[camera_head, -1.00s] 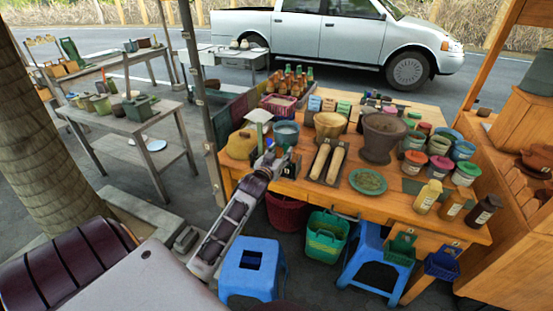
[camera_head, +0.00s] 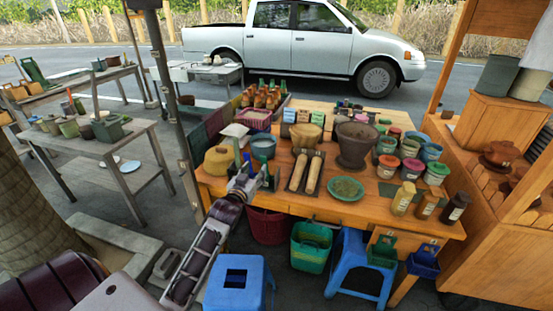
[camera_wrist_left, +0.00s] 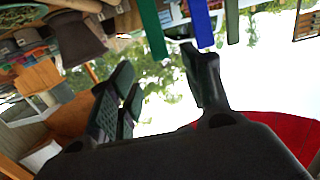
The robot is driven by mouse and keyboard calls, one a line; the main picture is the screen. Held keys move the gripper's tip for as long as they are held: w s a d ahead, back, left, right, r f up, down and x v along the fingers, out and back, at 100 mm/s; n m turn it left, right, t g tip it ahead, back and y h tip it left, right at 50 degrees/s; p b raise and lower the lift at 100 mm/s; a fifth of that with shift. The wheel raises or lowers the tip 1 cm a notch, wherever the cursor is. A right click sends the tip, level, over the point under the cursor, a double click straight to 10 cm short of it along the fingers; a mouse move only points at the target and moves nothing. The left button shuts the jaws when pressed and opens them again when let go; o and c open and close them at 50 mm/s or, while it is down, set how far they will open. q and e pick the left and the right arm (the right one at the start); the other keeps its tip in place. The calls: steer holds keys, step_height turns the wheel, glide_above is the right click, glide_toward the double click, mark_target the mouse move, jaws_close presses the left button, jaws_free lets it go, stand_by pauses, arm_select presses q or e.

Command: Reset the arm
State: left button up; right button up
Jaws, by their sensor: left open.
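My left arm comes in from the lower left in the head view. Its gripper (camera_head: 243,181) is at the left front edge of the wooden table (camera_head: 335,214), beside some blue and green upright items (camera_head: 265,176). In the left wrist view the dark fingers of the left gripper (camera_wrist_left: 160,65) are spread apart with nothing between them. A blue strip (camera_wrist_left: 201,24) and green strips hang into the top of that view, beyond the fingers. A brown clay mortar (camera_head: 356,143) stands on the table, to the right of the gripper. My right gripper is not in view.
Two rolling pins (camera_head: 305,173) and a green plate (camera_head: 344,188) lie right of the gripper. Several jars and bottles (camera_head: 403,197) fill the table's right side. Below stand a blue stool (camera_head: 234,271) and a green basket (camera_head: 310,245). A post (camera_head: 170,100) rises left of the table.

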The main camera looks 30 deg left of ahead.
arm_select(q)
steer(key=s+d+f+m+g+h, duration=0.2)
steer(key=s+d+f+g, duration=0.55)
steer(key=s, duration=0.65)
steer(key=s+d+f+m+g+h, duration=0.25)
steer(key=s+d+f+g, duration=0.25)
steer(key=s+d+f, duration=0.6)
steer(key=s+f+g, duration=0.1)
steer(key=s+f, duration=0.1)
steer(key=f, duration=1.3)
steer(key=s+f+g, duration=0.1)
steer(key=s+f, duration=0.1)
steer(key=f, duration=1.3)
steer(key=s+a+f, duration=0.3)
steer(key=s+f, duration=0.7)
steer(key=s+a+f, duration=0.3)
steer(key=s+f, duration=0.7)
steer(key=s, duration=0.1)
steer(key=shift+s+m+y, duration=0.2)
steer(key=shift+m+y, duration=0.15)
steer(key=shift+m, duration=0.1)
